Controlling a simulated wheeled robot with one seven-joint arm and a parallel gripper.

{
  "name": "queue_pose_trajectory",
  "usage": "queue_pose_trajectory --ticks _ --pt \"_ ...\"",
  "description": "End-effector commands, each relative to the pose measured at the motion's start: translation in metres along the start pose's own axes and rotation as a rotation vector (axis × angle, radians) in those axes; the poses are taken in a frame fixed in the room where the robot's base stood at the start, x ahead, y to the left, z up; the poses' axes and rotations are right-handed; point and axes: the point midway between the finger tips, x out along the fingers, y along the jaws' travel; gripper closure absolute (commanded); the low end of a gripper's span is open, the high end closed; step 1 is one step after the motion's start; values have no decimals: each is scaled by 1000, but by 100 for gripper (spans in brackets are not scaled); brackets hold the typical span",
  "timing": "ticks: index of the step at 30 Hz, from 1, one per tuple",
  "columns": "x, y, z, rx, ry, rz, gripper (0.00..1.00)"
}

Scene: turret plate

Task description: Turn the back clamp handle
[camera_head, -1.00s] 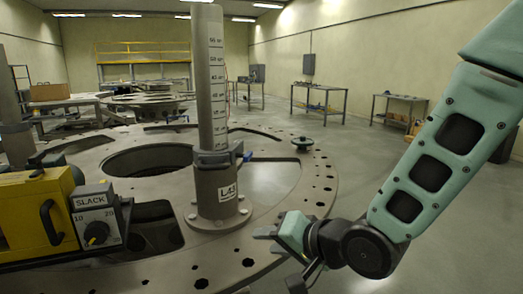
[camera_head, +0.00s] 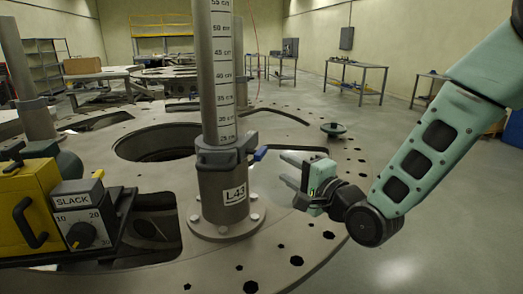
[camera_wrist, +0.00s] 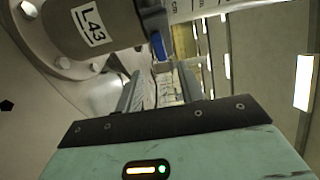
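A clamp collar (camera_head: 222,158) sits around the grey graduated post (camera_head: 216,80) above its base labelled L43 (camera_head: 226,200). A blue-tipped handle (camera_head: 260,153) sticks out from the collar's right side. My gripper (camera_head: 286,168) is right of this handle, slightly lower in the picture, with its fingers pointing left. In the wrist view, my gripper (camera_wrist: 160,88) has its fingers apart with nothing held. The blue handle tip (camera_wrist: 158,46) shows beyond them, roughly in line with the gap. I cannot tell whether a finger touches it.
The round turret plate (camera_head: 290,225) has bolt holes and a large opening. A yellow box (camera_head: 30,210) with a SLACK dial stands at left. Another post (camera_head: 28,80) stands behind it. Open floor is to the right.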

Motion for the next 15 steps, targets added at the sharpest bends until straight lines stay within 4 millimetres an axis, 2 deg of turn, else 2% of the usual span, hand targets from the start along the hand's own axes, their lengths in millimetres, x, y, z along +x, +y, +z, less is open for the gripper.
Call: queue_pose_trajectory --ticks 9,15 --pt "67 -2 0 -1 -1 0 62" --pt "96 -1 0 0 0 1 62"
